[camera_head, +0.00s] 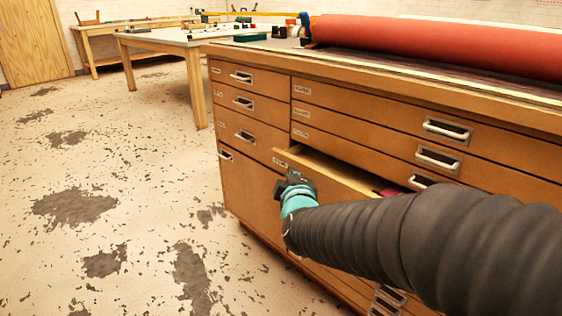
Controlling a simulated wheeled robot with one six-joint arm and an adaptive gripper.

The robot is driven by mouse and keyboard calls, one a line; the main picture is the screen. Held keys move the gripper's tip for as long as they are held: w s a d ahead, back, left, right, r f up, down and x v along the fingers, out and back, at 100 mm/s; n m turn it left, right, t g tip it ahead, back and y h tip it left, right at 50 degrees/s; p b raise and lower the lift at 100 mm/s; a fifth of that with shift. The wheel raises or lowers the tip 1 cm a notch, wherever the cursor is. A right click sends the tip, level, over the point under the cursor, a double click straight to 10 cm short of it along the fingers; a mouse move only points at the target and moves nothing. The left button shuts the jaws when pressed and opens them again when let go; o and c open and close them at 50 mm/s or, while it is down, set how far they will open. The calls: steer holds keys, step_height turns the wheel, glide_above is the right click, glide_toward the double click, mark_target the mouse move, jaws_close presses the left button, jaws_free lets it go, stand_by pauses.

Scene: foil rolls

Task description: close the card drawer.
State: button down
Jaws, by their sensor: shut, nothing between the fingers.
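The card drawer (331,174) is a wide wooden drawer in the right-hand column of the cabinet, and it stands partly pulled out. Its left front corner and inner edge show, with something dark red (388,191) inside. My arm hides much of its front. My gripper (284,180) is shut and empty, at the drawer's left front end. I cannot tell whether it touches the drawer front.
The wooden cabinet (258,182) has several other drawers with metal handles, which look shut. A large red roll (440,45) lies on its top. A white-topped table (190,38) stands behind. The stained floor (120,200) at left is clear.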

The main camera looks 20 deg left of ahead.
steer(key=s+a+f+n+t, duration=0.2)
steer(key=a+f+n, duration=0.1)
steer(key=a, duration=0.4)
glide_toward(273, 151)
steer(key=w+a, duration=0.2)
steer(key=a, duration=0.2)
steer(key=w, duration=0.1)
steer(key=w+d+b, duration=0.1)
steer(key=w, duration=0.1)
steer(key=shift+w+d+f+n, duration=0.2)
steer(key=shift+w+n, duration=0.1)
